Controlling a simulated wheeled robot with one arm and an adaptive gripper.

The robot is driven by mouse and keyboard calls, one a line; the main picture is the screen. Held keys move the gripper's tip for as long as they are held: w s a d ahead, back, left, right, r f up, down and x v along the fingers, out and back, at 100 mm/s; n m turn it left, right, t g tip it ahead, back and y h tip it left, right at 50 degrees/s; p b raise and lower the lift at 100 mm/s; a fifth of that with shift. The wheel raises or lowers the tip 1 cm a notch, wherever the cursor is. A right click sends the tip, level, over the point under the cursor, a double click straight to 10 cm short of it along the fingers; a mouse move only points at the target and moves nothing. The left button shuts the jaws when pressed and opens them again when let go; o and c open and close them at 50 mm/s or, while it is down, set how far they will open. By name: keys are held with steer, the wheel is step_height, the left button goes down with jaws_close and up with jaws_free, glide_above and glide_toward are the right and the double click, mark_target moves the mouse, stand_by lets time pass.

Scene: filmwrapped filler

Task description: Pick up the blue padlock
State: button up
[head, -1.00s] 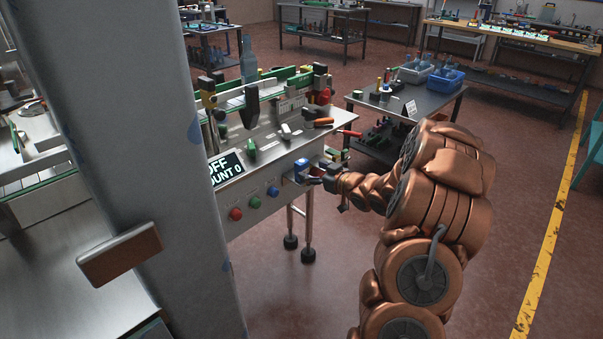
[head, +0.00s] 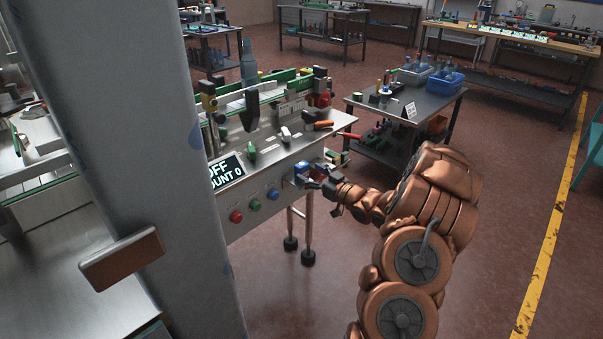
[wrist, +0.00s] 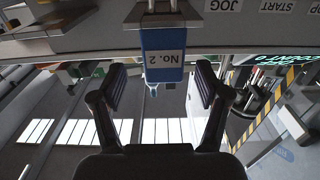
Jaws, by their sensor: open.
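The blue padlock (wrist: 163,62) carries a white label reading "No. 2" and hangs at the front edge of the machine in the wrist view. In the head view the blue padlock (head: 301,168) shows small at the machine's right front corner, partly hidden by my gripper (head: 315,181). In the wrist view my gripper (wrist: 160,84) is open, with one finger on each side of the padlock's lower part. Gaps show between both fingers and the padlock, so nothing is held.
The machine (head: 262,180) has red, green and blue buttons on its front and levers on top. A grey column (head: 130,130) hides part of the machine's left side. A low table (head: 425,105) with a blue bin stands behind my arm. Floor to the right is clear.

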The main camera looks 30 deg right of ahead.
mark_target(305, 172)
steer(key=shift+a+p+x, duration=0.1)
steer(key=shift+p+x, duration=0.15)
steer(key=shift+x, duration=0.7)
steer(key=shift+a+p+x, duration=0.15)
steer(key=shift+p+x, duration=0.1)
steer(key=shift+x, duration=0.7)
steer(key=shift+f, duration=0.15)
jaws_close()
